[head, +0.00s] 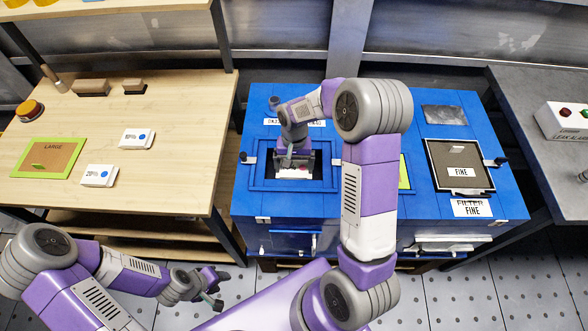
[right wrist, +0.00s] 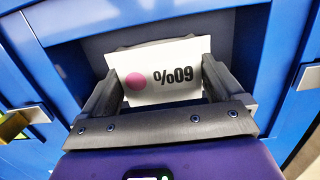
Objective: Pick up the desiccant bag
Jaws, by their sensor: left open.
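My right gripper (head: 294,160) reaches down into that recess. In the right wrist view its fingers (right wrist: 160,75) stand wide apart at the bag's two side edges; whether they press on it I cannot tell. My left gripper (head: 214,287) is open and empty, low in front of the wooden table.
Two white bags with blue dots (head: 137,138) (head: 99,175) lie on the wooden table (head: 185,110) beside a green-framed "LARGE" panel (head: 48,157). A "FINE" filter (head: 460,172) sits in the right of the blue cabinet (head: 325,202). A grey bench (head: 530,95) stands at right.

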